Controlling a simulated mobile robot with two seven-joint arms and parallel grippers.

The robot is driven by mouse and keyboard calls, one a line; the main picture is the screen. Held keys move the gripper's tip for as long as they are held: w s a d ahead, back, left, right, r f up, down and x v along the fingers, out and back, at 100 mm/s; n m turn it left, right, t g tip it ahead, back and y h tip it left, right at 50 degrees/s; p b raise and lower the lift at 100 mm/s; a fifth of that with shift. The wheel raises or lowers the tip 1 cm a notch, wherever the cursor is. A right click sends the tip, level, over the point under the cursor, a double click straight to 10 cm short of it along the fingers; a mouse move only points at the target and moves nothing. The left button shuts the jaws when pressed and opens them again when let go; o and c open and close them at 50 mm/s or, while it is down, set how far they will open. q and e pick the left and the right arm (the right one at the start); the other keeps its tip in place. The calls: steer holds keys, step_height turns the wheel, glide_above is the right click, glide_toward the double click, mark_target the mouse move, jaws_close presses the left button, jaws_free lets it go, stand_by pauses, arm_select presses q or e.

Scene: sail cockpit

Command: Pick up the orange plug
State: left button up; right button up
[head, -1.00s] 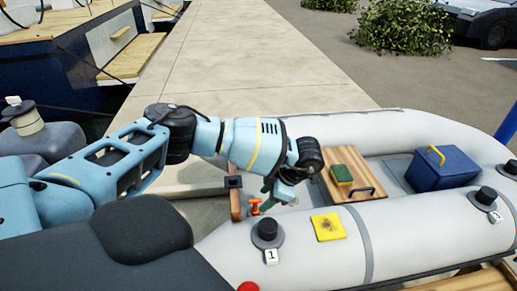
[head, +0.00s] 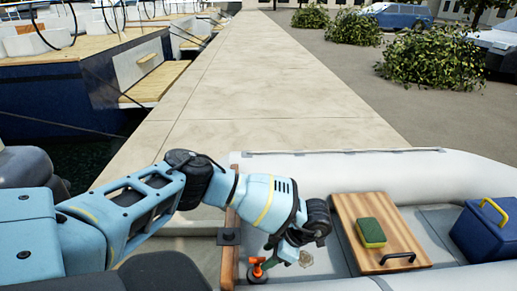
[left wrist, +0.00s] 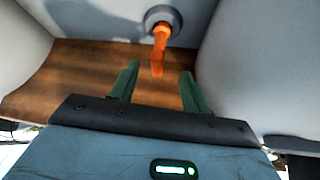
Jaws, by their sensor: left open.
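The orange plug (head: 257,268) is at the inner end of the grey inflatable boat, low in the head view. In the left wrist view the orange plug (left wrist: 160,44) stands out from a round grey fitting (left wrist: 166,18). My right gripper is not in view.
A wooden board (head: 375,225) with a black handle carries a green and yellow sponge (head: 370,232). A blue box (head: 487,230) with a yellow handle stands at right. The boat's grey tubes (left wrist: 262,65) rise on both sides of the plug. The pier (head: 265,100) is clear.

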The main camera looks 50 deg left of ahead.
mark_target(254, 263)
arm_select(q)
steer(key=shift+a+x, duration=0.15)
steer(key=shift+x, duration=1.75)
steer(key=shift+a+x, duration=0.1)
steer(key=shift+x, duration=1.85)
steer(key=shift+r, duration=0.2)
steer(key=shift+c, duration=0.4)
jaws_close()
